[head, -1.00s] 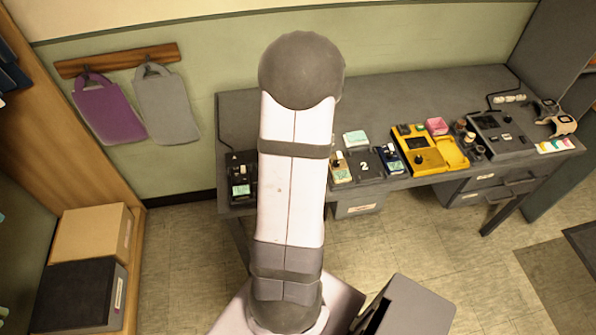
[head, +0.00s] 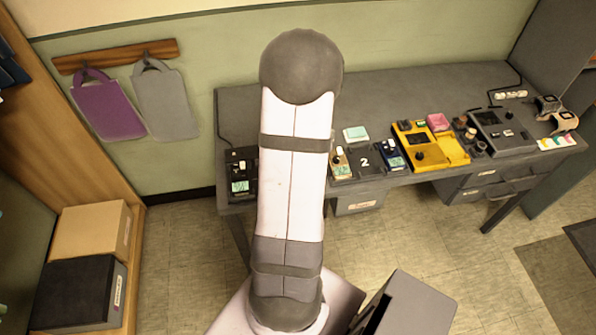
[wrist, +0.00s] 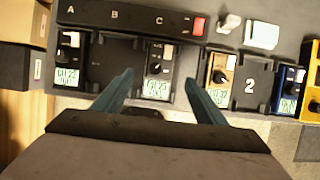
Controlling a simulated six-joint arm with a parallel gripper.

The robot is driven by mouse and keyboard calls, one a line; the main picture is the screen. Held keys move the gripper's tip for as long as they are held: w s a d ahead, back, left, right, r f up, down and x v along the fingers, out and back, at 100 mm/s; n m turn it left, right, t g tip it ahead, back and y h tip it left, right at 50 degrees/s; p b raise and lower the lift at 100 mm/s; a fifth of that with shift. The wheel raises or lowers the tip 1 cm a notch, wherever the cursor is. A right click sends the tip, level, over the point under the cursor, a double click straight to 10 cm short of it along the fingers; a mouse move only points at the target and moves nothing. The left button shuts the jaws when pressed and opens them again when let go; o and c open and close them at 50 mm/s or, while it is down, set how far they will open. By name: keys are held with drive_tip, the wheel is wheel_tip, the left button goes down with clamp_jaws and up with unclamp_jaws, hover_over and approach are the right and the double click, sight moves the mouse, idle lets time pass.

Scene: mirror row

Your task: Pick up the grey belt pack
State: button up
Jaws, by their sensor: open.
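In the wrist view, a dark grey belt pack (wrist: 158,64) with a knob and a pale green display sits in slot C of a black dock (wrist: 125,18). Another dark pack (wrist: 70,66) sits in slot A; it also shows in the head view (head: 240,178). Slot B (wrist: 113,62) is empty. My gripper (wrist: 159,79) is open and empty, its teal fingertips either side of the slot C pack in the picture. Whether they are level with it, I cannot tell. My arm hides slot C in the head view.
A tan pack (wrist: 218,76) and a blue pack (wrist: 287,88) flank a dock marked 2 (wrist: 250,84), right of slot C. A yellow unit (head: 430,150) stands farther right on the grey desk (head: 400,90). Boxes (head: 80,292) stand on a shelf at left.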

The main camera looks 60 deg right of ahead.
drive_tip(key=shift+b+x, duration=1.55)
drive_tip(key=shift+x, duration=1.35)
drive_tip(key=shift+a, duration=0.2)
drive_tip(key=c, duration=1.3)
drive_tip(key=shift+c, duration=0.2)
drive_tip(key=shift+r, duration=0.15)
wheel_tip(320, 180, up, 10)
drive_tip(key=p, duration=0.8)
drive_tip(key=s+d, duration=0.2)
drive_tip(key=d, duration=0.1)
drive_tip(key=s+d+f, duration=0.1)
drive_tip(key=s+d, duration=0.1)
drive_tip(key=d, duration=0.1)
drive_tip(key=s+d, duration=0.3)
drive_tip(key=shift+d+f, duration=0.25)
drive_tip(key=shift+d, duration=0.1)
drive_tip(key=s+d+f, duration=0.1)
drive_tip(key=s+d, duration=0.5)
drive_tip(key=s, duration=0.2)
drive_tip(key=shift+s+p, duration=0.3)
drive_tip(key=shift+s, duration=0.05)
